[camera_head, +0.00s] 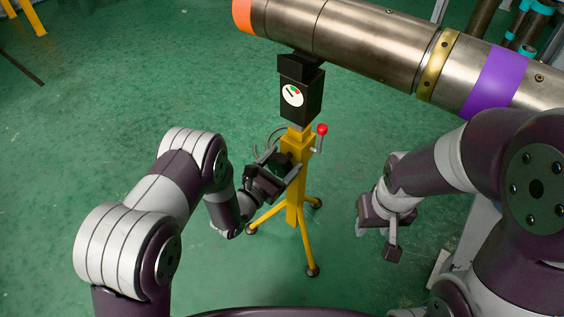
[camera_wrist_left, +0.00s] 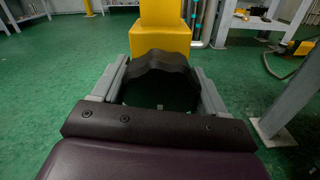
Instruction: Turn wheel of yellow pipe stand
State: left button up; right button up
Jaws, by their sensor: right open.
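The yellow pipe stand (camera_head: 293,205) stands upright on the floor in the middle of the head view, with tripod legs and a black box with a dial (camera_head: 299,95) on top. My left gripper (camera_head: 281,176) is at the stand's post, in front and to the left. In the left wrist view, a black lobed wheel (camera_wrist_left: 160,65) sits between its two grey fingers, before the yellow post (camera_wrist_left: 162,38). I cannot tell whether the fingers press on the wheel. The wheel is mostly hidden in the head view. My right gripper (camera_head: 378,234) is open and empty, right of the stand.
A big metal pipe (camera_head: 360,40) with orange, gold and purple bands lies across the top of the stand. A red-knobbed lever (camera_head: 321,131) sticks out on the post's right. Green floor to the left is clear. A grey table leg (camera_wrist_left: 285,95) stands right in the wrist view.

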dwell(0.3)
pick_arm(q)
jog(key=m+p, duration=0.1)
jog(key=m, duration=0.2)
jog(key=m+p, duration=0.2)
jog(key=m, duration=0.2)
jog(key=shift+m, duration=0.3)
jog(key=m+p, duration=0.1)
jog(key=m, duration=0.3)
jog(key=shift+m, duration=0.3)
jog(key=m+p, duration=0.1)
jog(key=m, duration=0.3)
jog(key=shift+m, duration=0.3)
jog(key=m, duration=0.4)
jog(key=shift+p, duration=0.4)
jog(key=m, duration=0.5)
jog(key=shift+p, duration=0.3)
jog(key=m, duration=0.8)
jog(key=shift+m+p, duration=0.3)
jog(key=shift+p, duration=0.05)
